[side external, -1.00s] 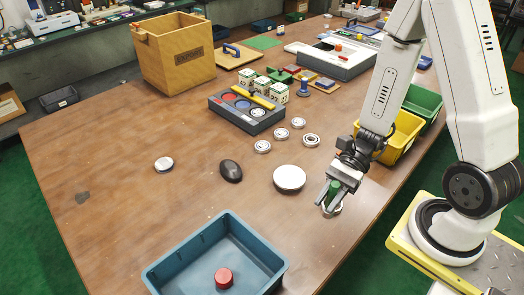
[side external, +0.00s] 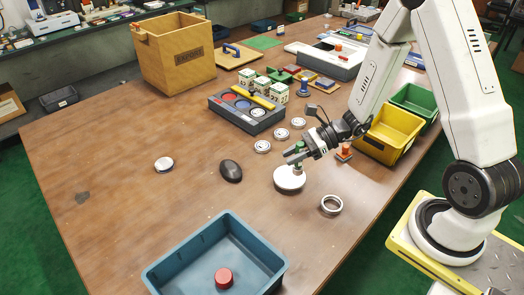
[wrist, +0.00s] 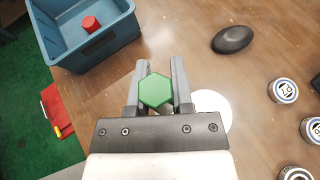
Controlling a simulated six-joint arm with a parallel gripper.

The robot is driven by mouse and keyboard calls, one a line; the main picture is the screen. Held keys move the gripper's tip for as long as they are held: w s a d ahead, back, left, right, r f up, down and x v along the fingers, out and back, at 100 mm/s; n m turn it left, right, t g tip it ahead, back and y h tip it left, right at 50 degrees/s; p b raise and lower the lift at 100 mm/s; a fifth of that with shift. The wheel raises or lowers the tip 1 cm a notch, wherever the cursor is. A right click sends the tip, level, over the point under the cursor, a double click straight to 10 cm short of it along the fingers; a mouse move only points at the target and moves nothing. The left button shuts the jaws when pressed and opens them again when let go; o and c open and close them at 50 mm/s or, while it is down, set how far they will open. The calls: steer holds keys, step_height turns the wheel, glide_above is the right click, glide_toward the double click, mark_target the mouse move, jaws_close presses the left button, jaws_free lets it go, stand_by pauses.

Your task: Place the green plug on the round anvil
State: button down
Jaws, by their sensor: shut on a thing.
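My gripper (side external: 296,154) is shut on the green plug (side external: 298,169). In the wrist view the plug's hexagonal green top (wrist: 156,91) sits between the two fingers (wrist: 157,85). The round anvil (side external: 288,180) is a pale, low disc on the table. In the wrist view the anvil (wrist: 213,107) shows to the right of the plug, partly hidden by the right finger and the gripper body.
A metal ring (side external: 331,204) lies right of the anvil. A dark oval object (side external: 231,171) lies to its left. A blue bin (side external: 160,271) with a red plug (side external: 224,278) stands in front. Several small round parts lie behind. Yellow (side external: 391,133) and green bins stand at right.

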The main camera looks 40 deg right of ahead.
steer(key=w+d+m+t+h, duration=0.1)
steer(key=w+d+m+t, duration=0.2)
steer(key=w, duration=0.3)
steer(key=shift+d+h, duration=0.4)
steer(key=shift+d, duration=0.4)
steer(key=shift+f, duration=0.15)
glide_above(284, 176)
steer(key=shift+f, duration=2.1)
steer(key=shift+f, duration=1.75)
steer(key=shift+f, duration=0.1)
steer(key=c, duration=0.5)
jaws_free()
